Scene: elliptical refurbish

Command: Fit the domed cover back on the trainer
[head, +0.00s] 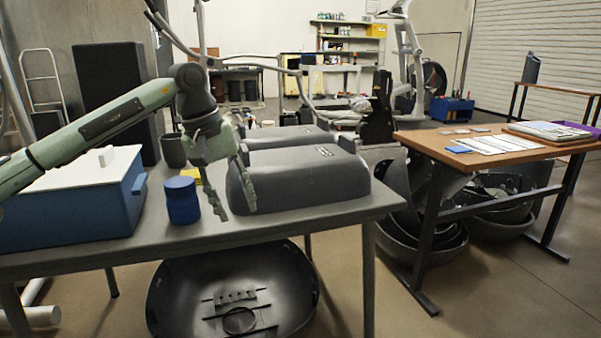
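A dark grey cover with a rounded top (310,180) lies on the near grey table. A second, similar grey cover (285,137) lies behind it, partly hidden. My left gripper (231,203) points down at the left end of the near cover. Its fingers are apart; the right finger overlaps the cover's end in the picture, and I cannot tell if it touches. Nothing shows held between them. The elliptical trainer (403,45), with pale uprights and long curved handlebars, stands behind the tables; its lower part is partly hidden. My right gripper is out of view.
A blue jar (182,200) and a blue bin with a white lid (128,190) stand left of my gripper. A large dark shell (165,300) lies under the grey table (340,212). A wooden table (490,160) at right holds papers; more dark shells (440,240) lie beneath it.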

